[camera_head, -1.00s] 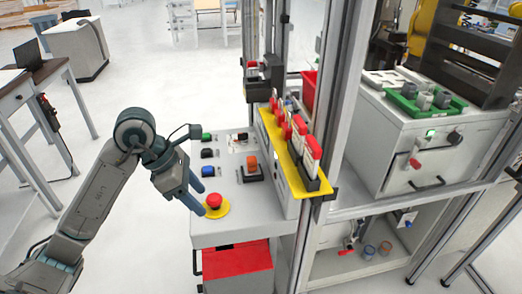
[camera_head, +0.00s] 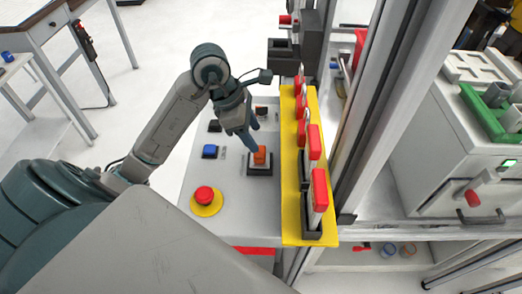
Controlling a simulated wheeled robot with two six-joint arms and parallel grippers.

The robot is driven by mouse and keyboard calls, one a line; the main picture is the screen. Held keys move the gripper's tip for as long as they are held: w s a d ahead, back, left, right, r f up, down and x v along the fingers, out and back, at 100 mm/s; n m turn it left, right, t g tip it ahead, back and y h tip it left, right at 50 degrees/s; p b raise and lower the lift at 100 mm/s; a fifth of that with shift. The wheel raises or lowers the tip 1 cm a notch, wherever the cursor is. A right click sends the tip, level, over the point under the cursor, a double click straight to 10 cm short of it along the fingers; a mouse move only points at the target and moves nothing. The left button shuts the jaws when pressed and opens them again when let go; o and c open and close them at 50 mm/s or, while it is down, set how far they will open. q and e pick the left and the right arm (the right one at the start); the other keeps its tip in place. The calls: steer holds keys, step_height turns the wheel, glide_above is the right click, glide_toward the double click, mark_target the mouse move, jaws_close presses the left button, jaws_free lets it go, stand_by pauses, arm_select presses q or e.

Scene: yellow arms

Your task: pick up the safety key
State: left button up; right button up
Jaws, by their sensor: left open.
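Several red-headed upright pieces, which look like the keys, stand in a row on a yellow rack (camera_head: 291,230). The nearest red-headed piece (camera_head: 320,190) stands at the rack's front end. Which one is the safety key, I cannot tell. My left gripper (camera_head: 252,142) is open, pointing down over the grey panel, left of the rack. Its blue-grey fingers are close to an orange switch (camera_head: 260,156) on a dark base; whether they touch it is unclear. My right gripper is not in view.
A red emergency button (camera_head: 204,195) on a yellow disc and a blue button (camera_head: 210,151) sit on the grey panel (camera_head: 228,215). A metal frame post (camera_head: 400,95) rises right of the rack. A green tray (camera_head: 490,118) sits on a white cabinet at right.

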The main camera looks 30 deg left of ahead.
mark_target(260, 157)
arm_select(q)
steer(key=x, duration=0.2)
steer(key=shift+f+b, duration=0.3)
steer(key=f, duration=0.1)
steer(key=f+b, duration=0.1)
steer(key=shift+d+f, duration=0.25)
steer(key=shift+f, duration=0.1)
steer(key=shift+w+d+f, duration=0.1)
steer(key=shift+d+f, duration=0.05)
steer(key=shift+f, duration=0.1)
steer(key=shift+d+f, duration=0.15)
steer(key=shift+f, duration=0.1)
steer(key=shift+w+f, duration=0.1)
steer(key=c, duration=1)
steer(key=shift+c, duration=0.4)
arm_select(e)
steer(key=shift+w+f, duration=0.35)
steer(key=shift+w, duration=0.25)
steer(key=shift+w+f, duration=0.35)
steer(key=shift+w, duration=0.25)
